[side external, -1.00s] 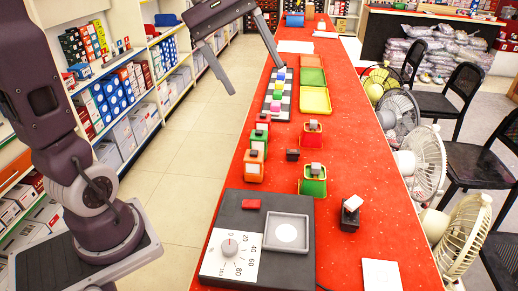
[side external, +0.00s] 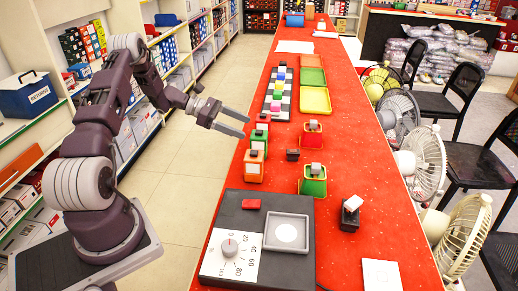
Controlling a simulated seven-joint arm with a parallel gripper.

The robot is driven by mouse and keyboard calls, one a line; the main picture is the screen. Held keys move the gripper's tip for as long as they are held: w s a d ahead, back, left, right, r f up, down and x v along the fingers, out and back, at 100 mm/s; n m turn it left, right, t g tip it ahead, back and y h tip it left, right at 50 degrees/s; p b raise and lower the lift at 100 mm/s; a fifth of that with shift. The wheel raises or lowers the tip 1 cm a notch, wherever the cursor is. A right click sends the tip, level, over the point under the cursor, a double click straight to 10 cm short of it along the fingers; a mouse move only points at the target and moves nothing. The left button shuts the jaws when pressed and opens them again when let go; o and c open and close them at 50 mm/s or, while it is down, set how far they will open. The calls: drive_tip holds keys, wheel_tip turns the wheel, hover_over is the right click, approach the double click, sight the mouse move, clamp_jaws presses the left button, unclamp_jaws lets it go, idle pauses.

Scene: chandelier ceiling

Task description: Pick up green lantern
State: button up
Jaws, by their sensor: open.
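A small green lantern (side external: 258,143) with a pale front panel and a dark top stands on the red table. It is in a row between a red lantern (side external: 263,121) behind it and an orange lantern (side external: 253,169) in front. My gripper (side external: 246,126) is open and empty, its two fingers pointing right toward this row. In the picture the fingertips lie just left of the red and green lanterns; I cannot tell the exact gap or height.
A dark scale (side external: 232,205) with a dial and a tray is at the table's near end. A checkered board (side external: 268,108) with coloured blocks and yellow tray (side external: 315,101) lie further back.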

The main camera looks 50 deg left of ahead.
sight(259, 146)
wheel_tip(259, 146, down, 5)
drive_tip(key=shift+r, duration=0.1)
drive_tip(key=x, duration=0.7)
drive_tip(key=shift+w, duration=0.1)
clamp_jaws()
